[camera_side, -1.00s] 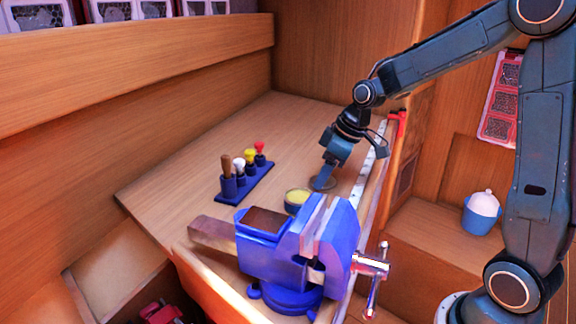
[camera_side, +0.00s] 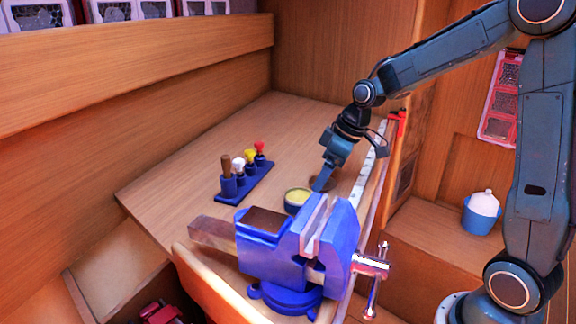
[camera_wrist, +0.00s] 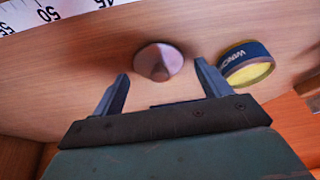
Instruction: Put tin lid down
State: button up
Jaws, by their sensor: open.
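The tin lid (camera_wrist: 158,62) is a small, shiny round disc. In the wrist view it is on the wooden bench, just beyond and between my fingertips, with no finger touching it that I can see. My gripper (camera_wrist: 160,80) is open and empty. In the side view my gripper (camera_side: 320,187) is low over the bench, and the lid is partly hidden behind it. The open tin (camera_side: 298,196), dark-banded with yellow contents, stands beside it towards the vise. The tin (camera_wrist: 246,66) also shows right of my right finger in the wrist view.
A blue vise (camera_side: 300,250) stands close in front of the tin. A blue rack (camera_side: 246,184) with several handled tools is to the left. A white ruler strip (camera_side: 371,165) runs along the bench's right edge. The bench behind the rack is clear.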

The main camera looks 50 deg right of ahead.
jog(key=v, duration=1.2)
jog(key=shift+s+a, duration=0.1)
jog(key=shift+s, duration=0.05)
dwell(0.3)
jog(key=s+a+f+m+h, duration=0.1)
jog(key=s+a, duration=0.3)
jog(key=s, duration=0.5)
jog(key=s+a+f+m+t, duration=0.1)
jog(key=s+a+m, duration=0.2)
jog(key=s, duration=0.6)
jog(key=shift+s+a+f+m+t+h, duration=0.25)
jog(key=shift+a+f+m+t+h, duration=0.1)
jog(key=shift+a+h, duration=0.1)
